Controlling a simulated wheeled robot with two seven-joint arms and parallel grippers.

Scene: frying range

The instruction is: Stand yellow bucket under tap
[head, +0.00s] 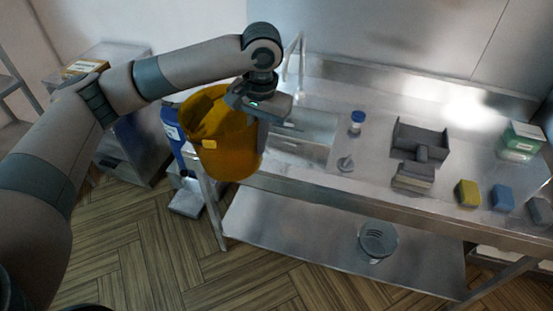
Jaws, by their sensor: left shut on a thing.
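The yellow bucket (228,150) hangs in the air at the front left corner of the steel sink table, tilted a little. My left gripper (262,108) is shut on the bucket at its right upper side; the fingertips are partly hidden by the gripper body. The tap (300,58) is a thin bent steel pipe at the back of the table, behind and right of the bucket. The sink basin (306,130) lies below the tap, right of the bucket, partly covered by my gripper. My right gripper is not in view.
On the table stand a blue-capped jar (357,122), a grey dustpan-like holder (418,142), a yellow sponge (467,193), a blue sponge (503,197) and a green-white box (521,141). A grey lidded tub (377,240) sits on the lower shelf (300,238). A blue container (173,130) stands behind the bucket.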

